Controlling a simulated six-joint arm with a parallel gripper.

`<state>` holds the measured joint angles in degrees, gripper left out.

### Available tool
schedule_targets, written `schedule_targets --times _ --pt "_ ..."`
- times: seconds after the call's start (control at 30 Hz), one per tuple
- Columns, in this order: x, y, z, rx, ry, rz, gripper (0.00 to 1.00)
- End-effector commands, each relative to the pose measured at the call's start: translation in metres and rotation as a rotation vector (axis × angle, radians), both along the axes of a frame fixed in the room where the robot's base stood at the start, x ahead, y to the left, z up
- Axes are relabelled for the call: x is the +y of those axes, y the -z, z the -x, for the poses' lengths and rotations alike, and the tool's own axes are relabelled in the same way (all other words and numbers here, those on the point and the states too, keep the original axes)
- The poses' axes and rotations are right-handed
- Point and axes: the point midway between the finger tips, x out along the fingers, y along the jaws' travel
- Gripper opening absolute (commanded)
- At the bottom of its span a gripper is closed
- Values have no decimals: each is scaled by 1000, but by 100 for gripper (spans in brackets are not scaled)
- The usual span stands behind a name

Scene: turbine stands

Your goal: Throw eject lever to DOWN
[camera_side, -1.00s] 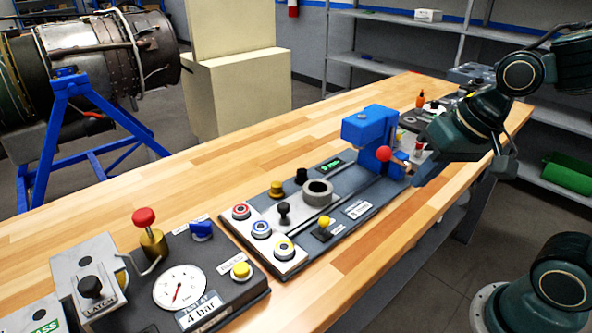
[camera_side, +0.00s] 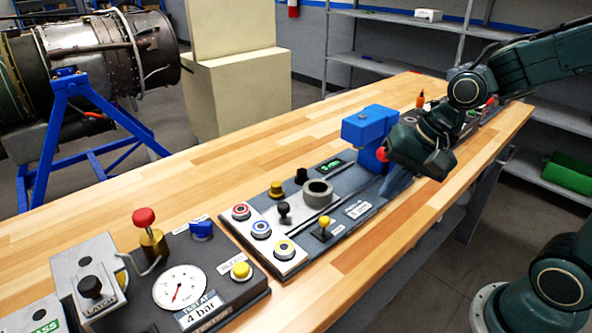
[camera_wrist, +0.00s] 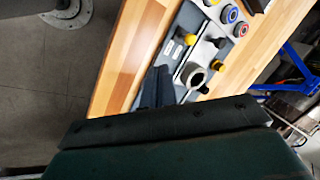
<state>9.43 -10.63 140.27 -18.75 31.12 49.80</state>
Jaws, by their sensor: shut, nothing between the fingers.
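A small lever with a yellow knob (camera_side: 324,222) stands on the near edge of the middle grey panel (camera_side: 348,222), beside a small label too small to read. I take it for the eject lever; I cannot tell its throw position. It also shows in the wrist view as a yellow knob (camera_wrist: 191,39). My gripper (camera_side: 394,188) is shut and empty, low over the panel's right end, to the right of the lever and apart from it. Its dark fingers (camera_wrist: 157,86) show in the wrist view, pointing towards the panel.
A blue press head (camera_side: 368,130) with a red ball stands just left of my gripper. A grey ring (camera_side: 317,192), a black-knobbed lever (camera_side: 284,211) and coloured buttons (camera_side: 261,229) are on the same panel. A gauge panel (camera_side: 181,287) stands at front left. The near table strip is bare.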

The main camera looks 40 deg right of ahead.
Motion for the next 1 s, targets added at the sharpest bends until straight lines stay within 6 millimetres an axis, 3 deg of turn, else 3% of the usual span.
schedule_targets --times 0.37,1.0 --pt "3 10 -3 2 -3 -1 0" --pt "17 67 -24 5 -2 0 0"
